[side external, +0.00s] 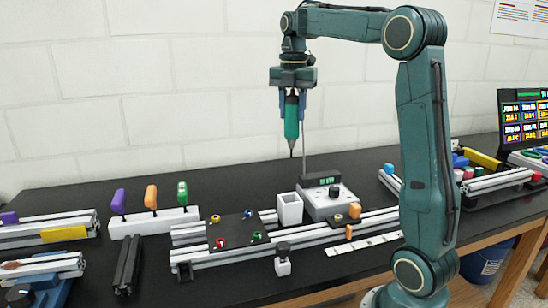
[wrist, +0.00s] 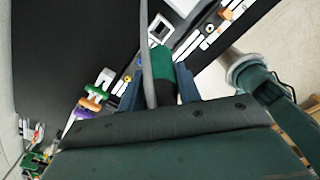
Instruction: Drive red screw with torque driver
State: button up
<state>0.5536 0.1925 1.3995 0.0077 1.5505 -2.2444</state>
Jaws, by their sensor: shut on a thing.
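My gripper (side external: 291,92) is shut on the green torque driver (side external: 291,118), which hangs upright with its thin bit pointing down. The driver is held in the air above the bench, clear of the screws. In the wrist view the driver (wrist: 161,62) shows between the fingers, its lower end hidden. The red screw (side external: 220,242) sits on the dark plate (side external: 240,230) of the extrusion frame, at the plate's front left. Yellow, blue and green screws or rings sit at other spots on the plate. The driver tip is right of and above the plate.
A white square holder (side external: 289,209) and a grey control box (side external: 327,200) with a knob stand behind the frame. A rack (side external: 153,221) with purple, orange and green-handled tools stands left. A small white block with a dark knob (side external: 282,258) stands in front.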

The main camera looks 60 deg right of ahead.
dwell(0.3)
jog(key=w+a+f+n, duration=0.2)
jog(key=a+n, duration=0.1)
jog(key=a, duration=0.4)
jog(key=w+a+f+n, duration=0.3)
jog(key=a, duration=0.5)
jog(key=w+a+f+n, duration=0.2)
jog(key=a+f+n, duration=0.1)
jog(key=a, duration=0.5)
jog(key=shift+w, duration=0.3)
jog(key=shift+f, duration=0.1)
jog(key=shift+f, duration=2.75)
jog(key=shift+s+f, duration=0.1)
jog(key=shift+f, duration=0.8)
jog(key=shift+r, duration=0.15)
